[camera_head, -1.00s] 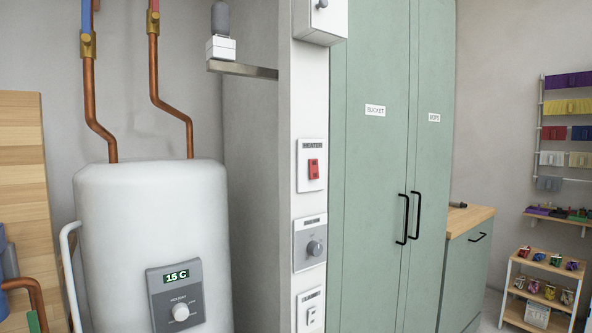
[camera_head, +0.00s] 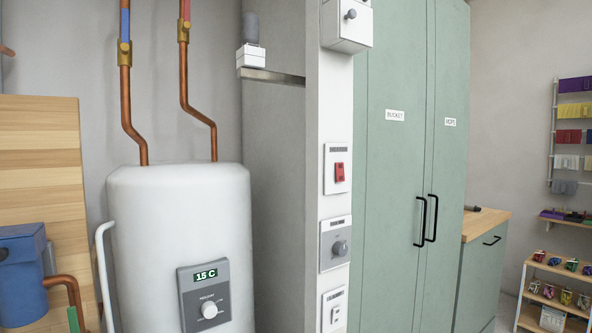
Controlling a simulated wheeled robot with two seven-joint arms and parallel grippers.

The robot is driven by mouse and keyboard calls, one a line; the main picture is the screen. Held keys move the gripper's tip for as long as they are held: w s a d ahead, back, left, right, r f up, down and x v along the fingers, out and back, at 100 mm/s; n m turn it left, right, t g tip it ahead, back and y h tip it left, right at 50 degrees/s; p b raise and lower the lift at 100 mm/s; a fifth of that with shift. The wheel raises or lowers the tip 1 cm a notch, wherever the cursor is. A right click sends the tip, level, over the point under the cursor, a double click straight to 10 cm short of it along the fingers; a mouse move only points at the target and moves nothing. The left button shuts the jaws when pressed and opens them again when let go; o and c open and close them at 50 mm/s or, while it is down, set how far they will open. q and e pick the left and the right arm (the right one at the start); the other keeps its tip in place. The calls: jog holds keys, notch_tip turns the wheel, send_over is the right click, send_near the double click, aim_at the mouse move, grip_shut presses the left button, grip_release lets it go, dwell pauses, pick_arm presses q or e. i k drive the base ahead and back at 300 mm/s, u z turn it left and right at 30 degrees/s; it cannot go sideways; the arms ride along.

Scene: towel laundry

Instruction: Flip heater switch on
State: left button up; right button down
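The heater switch (camera_head: 339,172) is a red rocker on a white plate, fixed to the narrow white wall edge right of the boiler. Its label is too small to read clearly now, but reads HEATER in the earlier frame. Whether the rocker is on or off cannot be told. The white boiler (camera_head: 180,225) stands at left with a grey control panel (camera_head: 205,296) showing 15 C and a white knob. Neither of my grippers is in view.
A grey knob panel (camera_head: 336,244) and a small white switch plate (camera_head: 334,308) sit below the heater switch. A white box (camera_head: 347,24) with a lever is above. Green cabinets (camera_head: 395,180) labelled BUCKET and MOPS stand right. A blue unit (camera_head: 22,272) is at lower left.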

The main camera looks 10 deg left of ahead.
aim_at(339, 166)
jog(key=u, duration=0.2)
jog(key=i, duration=1)
jog(key=z, duration=0.05)
jog(key=k, duration=0.55)
jog(key=z, duration=1.25)
jog(key=k, duration=0.85)
jog(key=u, duration=0.75)
jog(key=i, duration=1)
jog(key=z, duration=0.05)
